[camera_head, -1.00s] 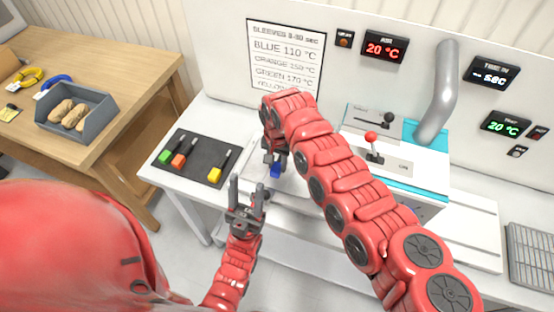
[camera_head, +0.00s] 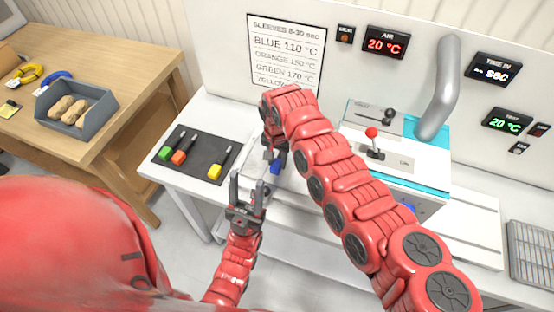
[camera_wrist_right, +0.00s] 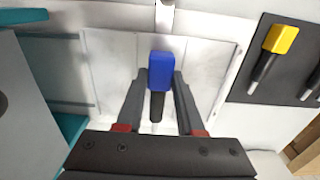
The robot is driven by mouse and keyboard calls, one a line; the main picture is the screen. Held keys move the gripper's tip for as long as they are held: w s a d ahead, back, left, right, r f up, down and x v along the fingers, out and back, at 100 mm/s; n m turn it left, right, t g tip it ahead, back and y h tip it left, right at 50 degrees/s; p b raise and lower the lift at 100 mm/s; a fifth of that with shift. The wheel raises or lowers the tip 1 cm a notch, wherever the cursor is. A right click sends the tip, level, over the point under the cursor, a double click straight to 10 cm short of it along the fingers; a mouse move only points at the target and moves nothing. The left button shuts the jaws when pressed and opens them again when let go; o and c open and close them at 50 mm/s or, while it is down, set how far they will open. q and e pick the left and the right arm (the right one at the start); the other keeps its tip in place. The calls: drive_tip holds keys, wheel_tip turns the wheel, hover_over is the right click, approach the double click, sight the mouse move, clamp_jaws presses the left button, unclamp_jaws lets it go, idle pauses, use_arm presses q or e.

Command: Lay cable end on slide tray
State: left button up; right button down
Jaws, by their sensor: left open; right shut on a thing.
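My right gripper (camera_wrist_right: 159,98) is shut on the cable end, which has a blue block (camera_wrist_right: 161,70) with a dark stem below it. In the head view the blue block (camera_head: 275,167) shows just under the right gripper (camera_head: 272,150), whose arm covers much of it. The slide tray (camera_wrist_right: 113,62), a pale shallow plate, lies beneath the held cable end in the right wrist view. Whether the cable end touches the tray I cannot tell. My left gripper (camera_head: 247,192) is open and empty, in front of the tray with its fingers pointing up.
A dark mat (camera_head: 197,150) left of the tray holds green, orange and yellow cable ends. A machine with a red-knobbed lever (camera_head: 372,133) and teal edges stands right of the tray. A grey bin (camera_head: 78,108) sits on the wooden table. A metal rack (camera_head: 531,252) lies far right.

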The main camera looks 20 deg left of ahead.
drive_tip(key=shift+f, duration=0.15)
drive_tip(key=shift+f+b, duration=1.35)
drive_tip(key=shift+f, duration=0.3)
drive_tip(key=shift+c, duration=2.2)
unclamp_jaws()
drive_tip(key=shift+r, duration=0.1)
